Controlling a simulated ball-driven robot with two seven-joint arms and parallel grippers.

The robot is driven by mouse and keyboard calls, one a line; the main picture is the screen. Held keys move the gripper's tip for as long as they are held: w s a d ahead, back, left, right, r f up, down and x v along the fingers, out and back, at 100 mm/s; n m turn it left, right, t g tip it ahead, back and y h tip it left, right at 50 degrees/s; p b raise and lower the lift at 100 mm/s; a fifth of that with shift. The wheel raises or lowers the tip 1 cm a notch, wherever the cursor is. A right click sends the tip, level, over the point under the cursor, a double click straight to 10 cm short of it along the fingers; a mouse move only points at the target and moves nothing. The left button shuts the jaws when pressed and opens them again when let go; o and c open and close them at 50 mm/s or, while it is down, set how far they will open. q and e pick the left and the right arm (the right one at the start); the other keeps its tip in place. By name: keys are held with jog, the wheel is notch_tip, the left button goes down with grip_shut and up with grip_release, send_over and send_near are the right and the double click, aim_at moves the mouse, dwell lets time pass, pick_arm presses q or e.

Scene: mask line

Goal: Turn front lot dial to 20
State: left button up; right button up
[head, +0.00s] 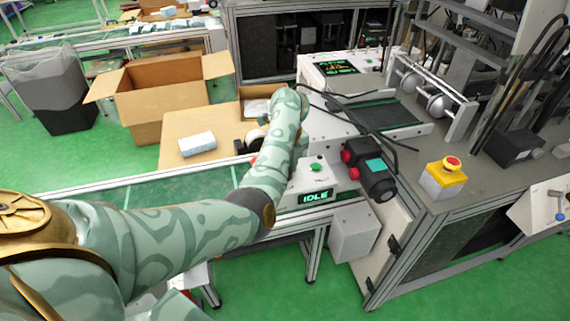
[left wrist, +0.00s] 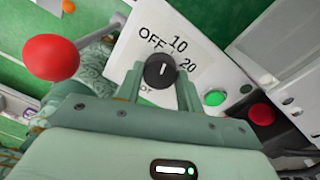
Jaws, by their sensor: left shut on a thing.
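The lot dial (left wrist: 160,71) is a black round knob with a white mark, on a white panel (left wrist: 130,45) printed OFF, 10 and 20. The mark points roughly up in the left wrist view, toward the OFF and 10 side rather than at 20; its exact setting is hard to read. My left gripper (left wrist: 161,90) is shut on the dial, with one finger on each side. In the head view my left arm reaches over the line's control box (head: 330,176) and hides the dial and the fingers. My right gripper is in neither view.
A green button (left wrist: 215,97), a red button (left wrist: 260,113) and a red ball knob (left wrist: 50,57) surround the dial. An IDLE display (head: 315,196) faces front. A yellow box with a red stop button (head: 442,178) stands to the right. An open carton (head: 165,95) is behind left.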

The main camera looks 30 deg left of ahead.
pick_arm(q)
jog(key=m+p, duration=0.2)
jog(key=m, duration=0.4)
jog(key=shift+r+p, duration=0.1)
jog(key=shift+p, duration=0.2)
jog(key=m+p, duration=0.2)
jog(key=m, duration=0.2)
jog(key=shift+s+m, duration=0.1)
jog(key=shift+m, duration=0.2)
jog(key=shift+m+t+p, duration=0.3)
jog(key=shift+m+p, duration=0.1)
jog(key=shift+m, duration=0.7)
jog(key=o, duration=1)
